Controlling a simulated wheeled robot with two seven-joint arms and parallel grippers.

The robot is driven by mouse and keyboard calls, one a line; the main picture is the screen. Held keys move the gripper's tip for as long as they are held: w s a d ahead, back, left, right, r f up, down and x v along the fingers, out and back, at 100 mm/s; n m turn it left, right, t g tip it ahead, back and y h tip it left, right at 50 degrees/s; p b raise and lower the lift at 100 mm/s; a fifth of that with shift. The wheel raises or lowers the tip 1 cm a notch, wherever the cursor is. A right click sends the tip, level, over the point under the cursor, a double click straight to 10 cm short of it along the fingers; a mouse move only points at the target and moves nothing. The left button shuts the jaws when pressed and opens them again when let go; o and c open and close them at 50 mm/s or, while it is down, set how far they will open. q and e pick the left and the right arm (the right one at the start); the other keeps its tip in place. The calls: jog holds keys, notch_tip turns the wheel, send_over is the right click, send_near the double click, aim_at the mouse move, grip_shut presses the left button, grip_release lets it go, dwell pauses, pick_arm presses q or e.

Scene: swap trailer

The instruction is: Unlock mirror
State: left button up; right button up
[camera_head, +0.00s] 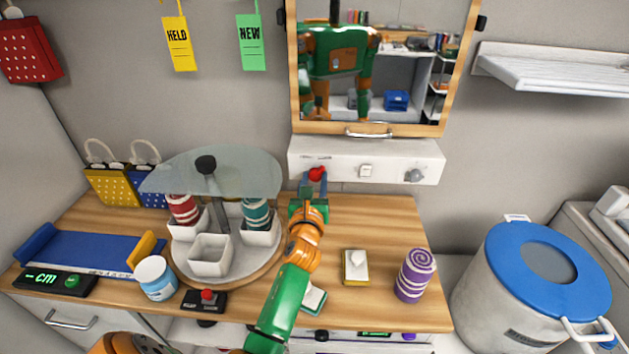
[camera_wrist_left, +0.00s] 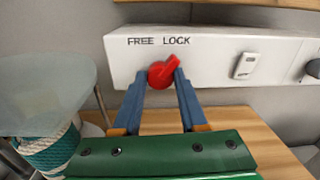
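The mirror (camera_head: 385,75) has a wooden frame and hangs on the back wall, with a handle on its lower edge and my reflection in it. Below it is a white lock panel (camera_head: 342,165), which also shows in the left wrist view (camera_wrist_left: 215,65). The panel's red knob (camera_wrist_left: 163,72) sits under the words FREE and LOCK, its pointer tilted up and right toward LOCK. My left gripper (camera_head: 315,180) is at the knob, one blue finger on each side in the left wrist view (camera_wrist_left: 162,76). I cannot tell whether the fingers press on it. My right gripper is out of view.
A glass-topped rotating stand (camera_head: 212,172) with white cups is left of my left arm. A blue-lidded bin (camera_head: 505,310) stands at right.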

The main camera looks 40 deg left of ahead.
pick_arm(q)
grip_shut()
jog(key=n+b, duration=0.1)
jog(key=n, duration=0.6)
jog(key=shift+f, duration=0.1)
jog(key=n+b, duration=0.1)
jog(key=n, duration=0.3)
jog(key=shift+n+b, duration=0.3)
jog(key=shift+b, duration=0.05)
jog(key=shift+n+y+b, duration=0.4)
jog(key=shift+n+b, duration=0.15)
jog(key=shift+n, duration=1.75)
jog(key=shift+d, duration=0.1)
jog(key=o, duration=0.9)
grip_release()
